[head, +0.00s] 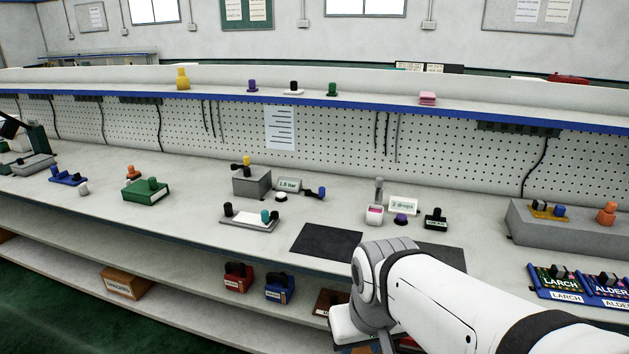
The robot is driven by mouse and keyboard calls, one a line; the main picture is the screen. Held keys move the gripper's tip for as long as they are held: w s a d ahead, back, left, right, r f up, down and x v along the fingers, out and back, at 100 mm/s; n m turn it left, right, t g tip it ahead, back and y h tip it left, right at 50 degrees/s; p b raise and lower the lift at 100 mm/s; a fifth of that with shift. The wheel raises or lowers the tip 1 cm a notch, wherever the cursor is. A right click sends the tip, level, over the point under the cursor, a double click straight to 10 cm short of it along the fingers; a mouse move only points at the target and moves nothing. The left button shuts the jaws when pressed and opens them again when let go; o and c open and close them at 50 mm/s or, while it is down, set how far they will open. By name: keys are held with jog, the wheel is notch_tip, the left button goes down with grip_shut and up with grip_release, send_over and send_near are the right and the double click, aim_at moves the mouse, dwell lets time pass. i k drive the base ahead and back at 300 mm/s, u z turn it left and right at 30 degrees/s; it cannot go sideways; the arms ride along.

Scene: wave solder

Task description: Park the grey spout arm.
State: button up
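A small grey upright piece (379,189) stands at the white dispenser with a pink label (375,215), beside a sign reading "2 drops" (403,205). It looks like the grey spout arm, but it is too small to tell how it is turned or hinged. My arm reaches in from the lower right and bends down in front of the bench's front edge. The fingers of my gripper do not show.
A purple knob (400,219) and a black block (435,219) stand close to the dispenser. A dark mat (326,243) lies front left of it. A grey box with a yellow knob (251,182) stands further left. LARCH (562,284) and ALDER trays are at the right.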

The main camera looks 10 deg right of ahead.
aim_at(379, 183)
jog(key=z, duration=0.1)
jog(key=i, duration=1.65)
jog(key=z, duration=0.85)
jog(key=k, duration=0.75)
jog(key=z, duration=0.15)
jog(key=i, duration=0.8)
jog(key=u, duration=0.1)
